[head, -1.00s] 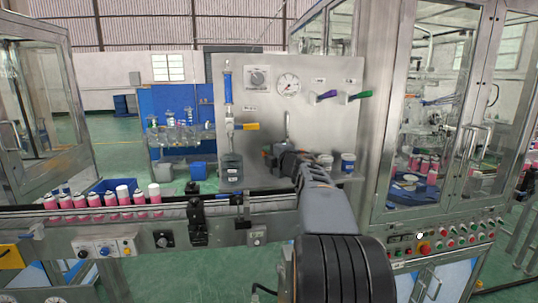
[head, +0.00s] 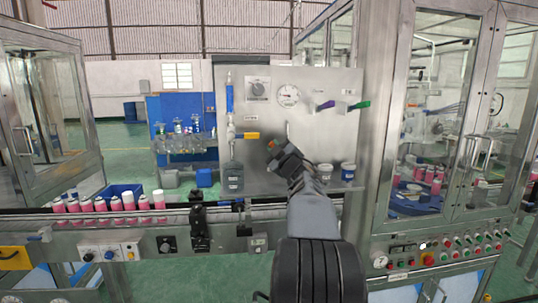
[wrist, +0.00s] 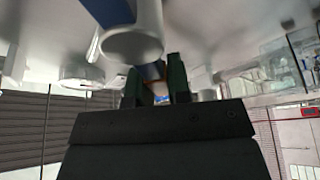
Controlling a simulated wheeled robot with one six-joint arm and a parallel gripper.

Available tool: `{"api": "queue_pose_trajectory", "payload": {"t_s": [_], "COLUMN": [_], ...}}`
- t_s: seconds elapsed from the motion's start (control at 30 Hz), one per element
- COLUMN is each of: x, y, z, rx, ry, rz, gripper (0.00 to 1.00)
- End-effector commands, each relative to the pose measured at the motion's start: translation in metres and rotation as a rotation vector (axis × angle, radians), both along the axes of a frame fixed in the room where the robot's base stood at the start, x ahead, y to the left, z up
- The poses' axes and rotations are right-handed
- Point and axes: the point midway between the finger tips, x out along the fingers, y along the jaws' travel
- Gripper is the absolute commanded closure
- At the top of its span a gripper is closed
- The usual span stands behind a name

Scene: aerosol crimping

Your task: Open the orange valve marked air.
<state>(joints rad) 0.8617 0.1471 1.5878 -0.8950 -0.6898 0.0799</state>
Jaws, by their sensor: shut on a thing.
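An orange piece, which looks like the handle of the orange valve (head: 271,143), shows at the tip of my gripper (head: 273,147) in front of the steel panel. My gripper is shut on it. The hand hides most of the valve, and I cannot read its label. In the wrist view a narrow strip of orange shows between the dark green fingers of my gripper (wrist: 158,90). A yellow-orange handle (head: 250,135) on the fitting to the left points right and stands apart from my gripper.
The steel panel (head: 345,95) carries a round gauge (head: 289,96), a purple handle (head: 325,105) and a green handle (head: 359,105). A conveyor (head: 140,213) with pink cans runs in front.

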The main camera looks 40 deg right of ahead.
Motion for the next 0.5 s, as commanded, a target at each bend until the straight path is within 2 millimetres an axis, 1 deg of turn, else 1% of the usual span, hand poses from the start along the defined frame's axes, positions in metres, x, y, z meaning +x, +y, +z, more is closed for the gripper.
{"api": "queue_pose_trajectory", "payload": {"t_s": [0.5], "x": [-0.014], "y": [-0.021], "z": [0.013], "rx": [0.394], "ry": [-0.272], "rz": [0.001], "gripper": [1.00]}}
